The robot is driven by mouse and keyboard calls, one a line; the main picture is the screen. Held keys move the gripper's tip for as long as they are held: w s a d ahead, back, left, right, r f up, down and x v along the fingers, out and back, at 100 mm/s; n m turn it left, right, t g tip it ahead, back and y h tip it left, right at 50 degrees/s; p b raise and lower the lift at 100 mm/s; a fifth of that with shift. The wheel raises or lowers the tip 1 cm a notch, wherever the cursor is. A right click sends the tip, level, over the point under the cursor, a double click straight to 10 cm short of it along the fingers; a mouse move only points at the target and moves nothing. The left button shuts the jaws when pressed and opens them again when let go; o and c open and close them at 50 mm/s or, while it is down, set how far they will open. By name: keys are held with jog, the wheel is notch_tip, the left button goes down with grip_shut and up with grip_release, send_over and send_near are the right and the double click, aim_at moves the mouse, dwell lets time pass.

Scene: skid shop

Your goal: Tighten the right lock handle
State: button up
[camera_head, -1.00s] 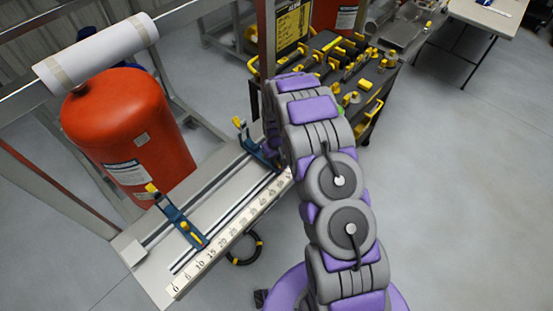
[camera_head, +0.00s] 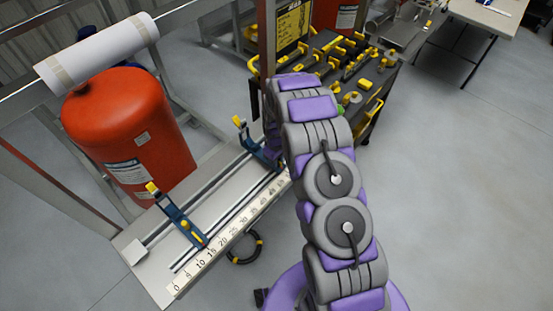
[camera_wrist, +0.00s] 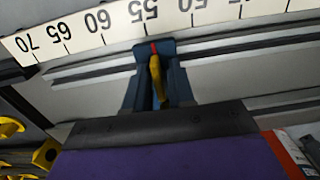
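The right lock is a blue clamp (camera_head: 252,143) on the rail beside my arm in the head view, partly hidden by the arm. In the wrist view its blue body (camera_wrist: 176,92) stands near the 55 mark of the ruler. Its yellow lock handle (camera_wrist: 155,72) points roughly up and down that picture, with a red line at its top. My gripper (camera_wrist: 160,123) shows as a dark bar and purple body just below the handle. I cannot make out separate fingers or whether it touches the handle. In the head view my arm hides it.
A second blue clamp (camera_head: 182,222) with a yellow handle sits farther left on the rail bench (camera_head: 150,278). A ruler (camera_head: 225,238) runs along its edge. A red tank (camera_head: 128,125) stands behind. A tool cart (camera_head: 372,105) is beyond my arm. Floor at right is clear.

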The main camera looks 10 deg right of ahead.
jog(key=shift+o, duration=0.9)
jog(key=shift+w, duration=0.1)
jog(key=shift+r, duration=0.1)
jog(key=shift+r, duration=0.1)
jog(key=shift+r+p, duration=0.65)
jog(key=shift+r, duration=2.8)
jog(key=m, duration=0.4)
jog(key=shift+r+m, duration=0.25)
jog(key=shift+m, duration=0.15)
jog(key=shift+r+m, duration=0.1)
jog(key=shift+m, duration=1)
